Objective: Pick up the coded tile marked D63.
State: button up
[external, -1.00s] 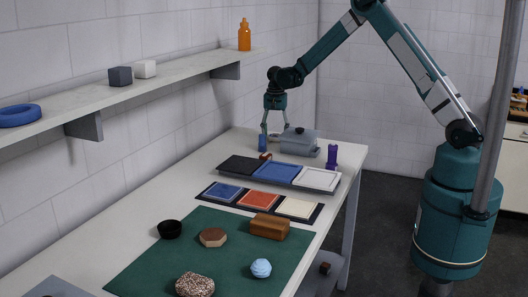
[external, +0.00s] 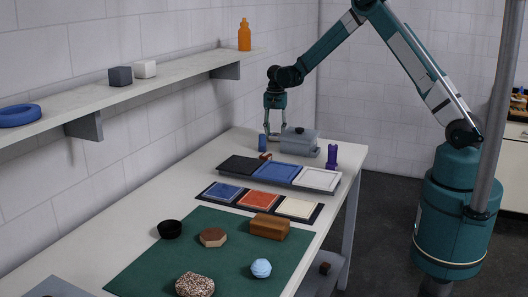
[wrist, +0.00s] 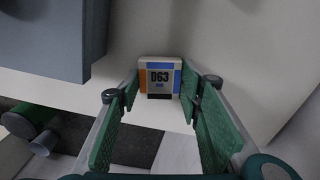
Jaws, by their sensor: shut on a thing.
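The coded tile marked D63 (wrist: 160,63) shows in the wrist view as a small pale block with orange and blue sides, a dark label and a black strip at its near edge. My gripper (wrist: 160,92) has its green-padded fingertips on either side of the tile, shut on it. In the external view my gripper (external: 275,134) points down at the far end of the bench, just left of the grey lidded box. I cannot make out the tile there. How far it is off the bench, if at all, is unclear.
Nearer stand a three-section tray (external: 318,180) and a green mat (external: 200,250) with several objects. A shelf (external: 180,71) runs along the wall.

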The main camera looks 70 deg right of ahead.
aim_at(275, 135)
notch_tip(275, 135, up, 10)
jog(key=shift+f, duration=0.2)
dwell(0.3)
